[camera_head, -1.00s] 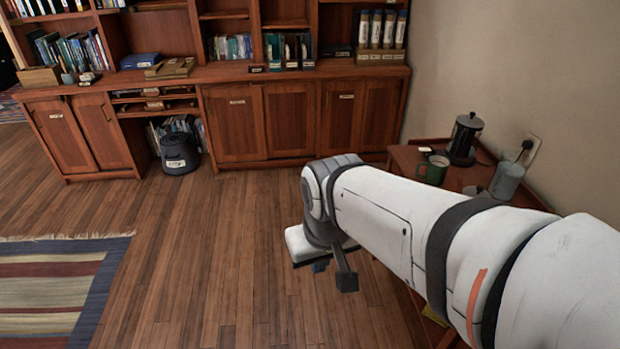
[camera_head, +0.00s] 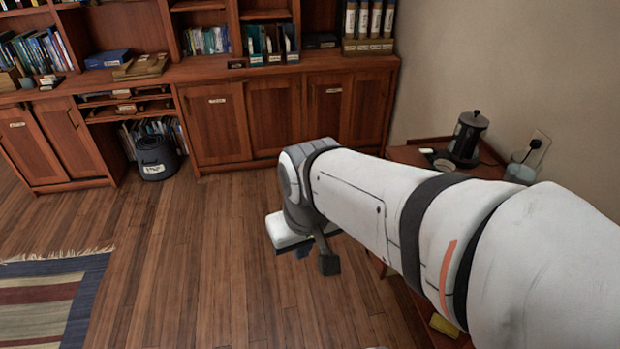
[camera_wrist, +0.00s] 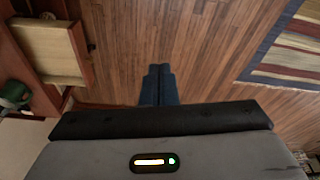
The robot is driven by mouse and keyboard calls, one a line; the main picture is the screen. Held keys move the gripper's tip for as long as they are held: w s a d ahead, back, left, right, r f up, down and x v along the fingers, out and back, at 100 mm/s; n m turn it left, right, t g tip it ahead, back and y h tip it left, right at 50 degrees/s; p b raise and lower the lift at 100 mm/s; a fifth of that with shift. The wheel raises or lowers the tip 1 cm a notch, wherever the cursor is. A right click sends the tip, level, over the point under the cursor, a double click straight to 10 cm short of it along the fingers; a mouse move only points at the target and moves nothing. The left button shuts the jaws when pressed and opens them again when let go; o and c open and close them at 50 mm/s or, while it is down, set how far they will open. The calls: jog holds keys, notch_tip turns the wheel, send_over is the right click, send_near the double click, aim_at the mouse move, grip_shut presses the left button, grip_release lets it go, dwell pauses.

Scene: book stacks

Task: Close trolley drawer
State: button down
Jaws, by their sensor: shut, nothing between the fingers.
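The reddish-brown wooden trolley (camera_head: 408,154) stands at the right against the wall, largely hidden behind my arm in the head view. In the wrist view, a pale-bottomed tray with a reddish front, apparently the trolley drawer (camera_wrist: 52,58), shows at the upper left and looks pulled out. A small pale item lies at its far end. My gripper (camera_wrist: 158,72) has its blue fingers shut together with nothing between them. It hangs over bare floor, to one side of the drawer and apart from it.
A black coffee press (camera_head: 467,138) and a glass jar (camera_head: 521,168) stand on the trolley top. A green mug (camera_wrist: 14,95) shows in the wrist view. A wooden cabinet (camera_head: 215,125) lines the back. A striped rug (camera_head: 45,305) lies left; the floor between is clear.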

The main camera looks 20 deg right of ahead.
jog(key=shift+a, duration=0.1)
jog(key=w+d+f+n+g+h+b, duration=0.2)
jog(key=w+d+f+n+h+b, duration=0.3)
jog(key=f, duration=0.6)
jog(key=w+d+f+n+g+h+b, duration=0.25)
jog(key=w+f+n+h+b, duration=0.25)
jog(key=f+h+b, duration=0.45)
jog(key=w+d+f+n+g+h+b, duration=0.25)
jog(key=w+d+f+n+b, duration=0.2)
jog(key=f, duration=0.85)
jog(key=w+b+x, duration=0.1)
jog(key=b+x, duration=0.1)
jog(key=x, duration=1.1)
jog(key=shift+d+r+n+h, duration=0.3)
jog(key=shift+d+r+n, duration=0.15)
jog(key=shift+d, duration=0.1)
